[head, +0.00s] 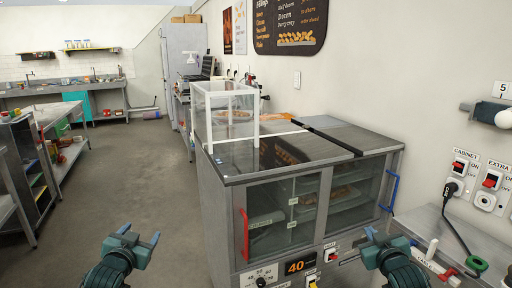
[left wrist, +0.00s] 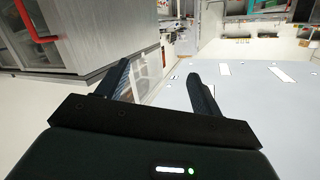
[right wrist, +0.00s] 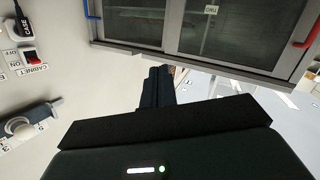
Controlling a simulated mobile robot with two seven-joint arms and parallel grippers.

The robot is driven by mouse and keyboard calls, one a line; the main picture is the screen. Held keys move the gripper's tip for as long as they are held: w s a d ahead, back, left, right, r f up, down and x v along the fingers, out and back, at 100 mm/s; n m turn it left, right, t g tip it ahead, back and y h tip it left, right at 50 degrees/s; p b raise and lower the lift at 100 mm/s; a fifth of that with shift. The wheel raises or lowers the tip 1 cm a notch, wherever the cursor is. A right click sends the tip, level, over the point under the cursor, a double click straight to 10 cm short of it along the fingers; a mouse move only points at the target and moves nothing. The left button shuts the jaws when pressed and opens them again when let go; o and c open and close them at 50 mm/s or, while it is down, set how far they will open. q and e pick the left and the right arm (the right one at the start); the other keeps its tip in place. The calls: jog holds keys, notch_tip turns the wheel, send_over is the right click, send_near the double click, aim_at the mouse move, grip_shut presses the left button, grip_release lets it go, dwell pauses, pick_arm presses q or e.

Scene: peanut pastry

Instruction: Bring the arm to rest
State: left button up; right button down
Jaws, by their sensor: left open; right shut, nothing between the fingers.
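My left gripper (head: 138,240) is at the lower left of the head view, over open floor, left of the glass-front cabinet. Its two fingers stand apart and empty, as the left wrist view (left wrist: 160,85) also shows. My right gripper (head: 378,240) is at the lower right of the head view, in front of the cabinet's lower right part. In the right wrist view its fingers (right wrist: 158,86) are together with nothing between them. Both grippers appear clear of the furniture.
The metal cabinet (head: 222,215) has glass doors, a red handle (head: 245,235), a blue handle (head: 393,188) and a display reading 40. A side counter (head: 425,222) with a black cable (head: 455,225) stands at right by wall switches. The floor (head: 130,185) at left is clear.

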pick_arm(q)
jog(key=s+d+f+g+h, duration=0.1)
jog(key=s+d+f, duration=0.4)
jog(key=s+f, duration=0.25)
jog(key=s+d+f+g+h, duration=0.1)
jog(key=s+d+f+g, duration=0.1)
jog(key=s+d+f, duration=0.45)
pick_arm(e)
jog(key=s+a+f+g+y, duration=0.1)
jog(key=s+a+f, duration=0.4)
jog(key=s+f, duration=0.25)
jog(key=s+a+f+g+y, duration=0.1)
jog(key=s+a+f+g, duration=0.1)
jog(key=s+a+f, duration=0.45)
pick_arm(q)
jog(key=s+d+f+g+h, duration=0.1)
jog(key=s+d+f, duration=0.1)
jog(key=s, duration=0.8)
jog(key=s+d+f+g+h, duration=0.1)
jog(key=s+d+f, duration=0.1)
jog(key=s, duration=0.9)
jog(key=shift+d, duration=0.75)
pick_arm(e)
jog(key=s+a+f+g+y, duration=0.1)
jog(key=s+a+f, duration=0.1)
jog(key=s, duration=0.8)
jog(key=s+a+f+g+y, duration=0.1)
jog(key=s+a+f, duration=0.1)
jog(key=s, duration=0.9)
jog(key=shift+a, duration=0.75)
